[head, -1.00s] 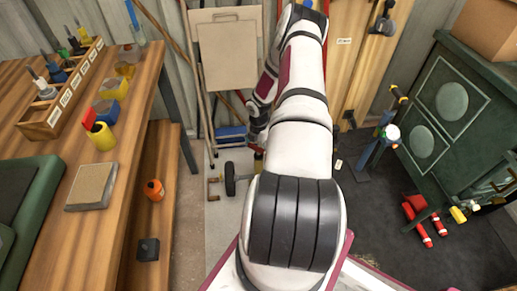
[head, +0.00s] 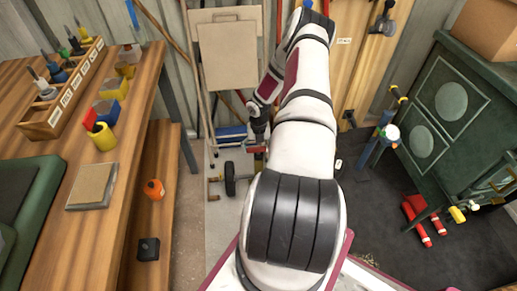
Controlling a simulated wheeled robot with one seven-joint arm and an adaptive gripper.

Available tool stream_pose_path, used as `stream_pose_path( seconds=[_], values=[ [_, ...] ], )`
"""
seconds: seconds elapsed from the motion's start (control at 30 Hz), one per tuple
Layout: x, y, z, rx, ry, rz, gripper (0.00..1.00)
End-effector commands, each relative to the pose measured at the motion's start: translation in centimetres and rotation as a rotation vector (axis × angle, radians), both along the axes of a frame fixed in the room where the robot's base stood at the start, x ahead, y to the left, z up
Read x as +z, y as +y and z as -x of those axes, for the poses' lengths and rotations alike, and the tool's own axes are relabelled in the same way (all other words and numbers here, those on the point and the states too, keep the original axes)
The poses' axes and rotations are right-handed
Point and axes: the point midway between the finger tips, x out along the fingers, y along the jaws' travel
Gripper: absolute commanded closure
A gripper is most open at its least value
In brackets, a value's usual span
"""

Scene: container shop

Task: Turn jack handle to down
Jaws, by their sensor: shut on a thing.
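My gripper (head: 259,136) is small in the head view, low behind my arm and near the floor by the back wall. It is shut on what looks like the jack handle, a small reddish piece (head: 255,149) just below the fingers. A dark wheel (head: 230,178) and a brownish bracket (head: 213,187) show on the floor just below and to the left; they look like parts of the jack. My arm hides whatever lies to the right of the handle. The handle's exact angle is too small to tell.
A wooden bench (head: 92,185) with a tool rack stands on the left. A folded tan chair or board (head: 228,55) leans at the back. A blue stand (head: 378,140) and green cabinet (head: 440,115) are on the right, with red cylinders (head: 420,222) on the dark floor.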

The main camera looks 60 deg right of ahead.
Motion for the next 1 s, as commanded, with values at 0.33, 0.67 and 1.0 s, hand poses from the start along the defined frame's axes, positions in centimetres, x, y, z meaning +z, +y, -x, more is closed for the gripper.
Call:
stream_pose_path(
  seconds=[0.33,0.67,1.0],
  values=[
    [0.00,-0.01,0.12,0.052,0.003,0.000,0.41],
    [0.02,0.00,0.11,0.053,0.004,0.000,0.07],
    [0.02,0.03,0.05,0.050,0.001,0.000,0.00]
  ],
)
